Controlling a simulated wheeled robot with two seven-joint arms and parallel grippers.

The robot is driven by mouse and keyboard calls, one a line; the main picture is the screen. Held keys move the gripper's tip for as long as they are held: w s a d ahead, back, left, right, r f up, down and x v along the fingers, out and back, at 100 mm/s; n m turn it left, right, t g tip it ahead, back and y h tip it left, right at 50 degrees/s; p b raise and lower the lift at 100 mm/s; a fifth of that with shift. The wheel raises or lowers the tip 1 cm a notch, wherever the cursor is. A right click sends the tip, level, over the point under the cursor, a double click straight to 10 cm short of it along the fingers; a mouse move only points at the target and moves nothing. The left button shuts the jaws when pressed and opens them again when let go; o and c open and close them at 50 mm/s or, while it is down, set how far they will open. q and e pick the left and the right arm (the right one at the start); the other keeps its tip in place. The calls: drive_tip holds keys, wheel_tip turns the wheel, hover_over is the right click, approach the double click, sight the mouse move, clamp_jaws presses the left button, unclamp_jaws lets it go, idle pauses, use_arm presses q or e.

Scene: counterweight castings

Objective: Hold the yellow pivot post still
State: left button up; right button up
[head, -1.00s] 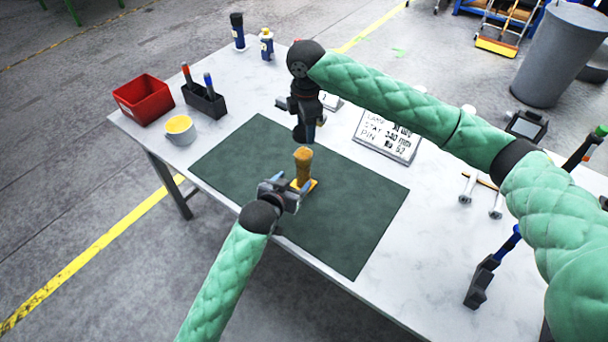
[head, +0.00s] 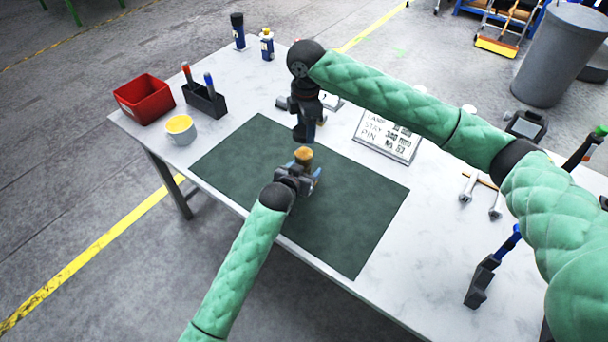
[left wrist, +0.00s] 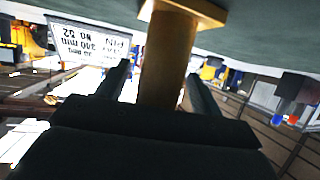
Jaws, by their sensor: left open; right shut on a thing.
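The yellow pivot post (head: 303,155) stands upright on the dark green mat (head: 350,225). My left gripper (head: 310,180) is at the post from the near side and hides its lower part and base in the head view. In the left wrist view, upside down, the post (left wrist: 163,68) rises from its yellow base (left wrist: 208,10) between my left gripper's two fingers (left wrist: 162,90). A gap shows on each side, so it is open around the post. My right gripper (head: 305,128) is over the mat's far part, shut on a small dark thing, mostly hidden.
A placard (head: 388,136) with writing stands to the right of the mat. A red bin (head: 144,100), a pen holder (head: 205,104) and a yellow-topped cup (head: 180,130) are at the left. Wrenches (head: 468,188) lie at the right. My right arm crosses above the table's right half.

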use_arm(q)
clamp_jaws()
use_arm(e)
hover_over(306, 153)
drive_tip(key=shift+f, duration=2.45)
drive_tip(key=shift+f, duration=0.9)
drive_tip(key=shift+f, duration=0.55)
